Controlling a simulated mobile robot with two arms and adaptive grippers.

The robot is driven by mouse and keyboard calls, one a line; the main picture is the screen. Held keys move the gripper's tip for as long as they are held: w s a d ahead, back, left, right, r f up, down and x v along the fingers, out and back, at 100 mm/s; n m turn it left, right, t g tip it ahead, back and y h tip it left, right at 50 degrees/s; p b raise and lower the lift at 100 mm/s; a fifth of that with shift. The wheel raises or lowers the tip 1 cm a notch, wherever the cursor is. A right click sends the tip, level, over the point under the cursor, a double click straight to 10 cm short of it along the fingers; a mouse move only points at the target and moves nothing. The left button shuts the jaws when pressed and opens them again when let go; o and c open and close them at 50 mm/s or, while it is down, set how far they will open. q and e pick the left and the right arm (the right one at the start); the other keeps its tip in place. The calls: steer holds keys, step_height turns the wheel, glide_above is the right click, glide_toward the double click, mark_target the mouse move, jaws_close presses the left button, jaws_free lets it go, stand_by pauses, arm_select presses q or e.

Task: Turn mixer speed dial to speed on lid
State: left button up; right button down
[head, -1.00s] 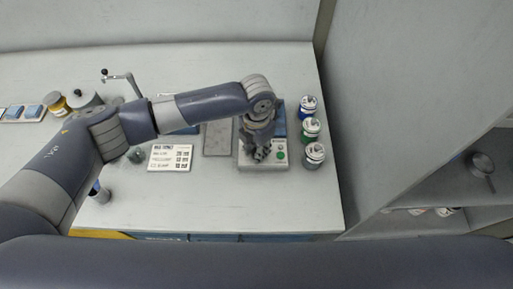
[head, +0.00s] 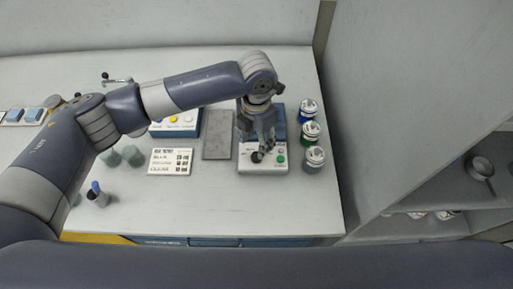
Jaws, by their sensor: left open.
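The mixer (head: 248,168) is a pale box with a blue back part, right of the table's middle. Its dark speed dial (head: 257,157) is on the front panel, beside green buttons (head: 281,159). My left gripper (head: 259,146) is open just behind and above the dial; I cannot tell whether it touches it. The dial's setting is too small to read. Three jars stand to the right of the mixer, with blue (head: 308,109), green (head: 310,131) and grey (head: 314,158) bodies. Their pale lids have dark marks that I cannot read. My right gripper is not in view.
A printed card (head: 171,162) and a grey plate (head: 217,136) lie left of the mixer. A blue box with coloured buttons (head: 174,130) sits behind the card. A shelf unit (head: 440,190) stands at the right. The table front (head: 220,215) is clear.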

arm_select(q)
step_height(320, 180, up, 5)
steer(key=shift+r, duration=0.1)
stand_by(0.7)
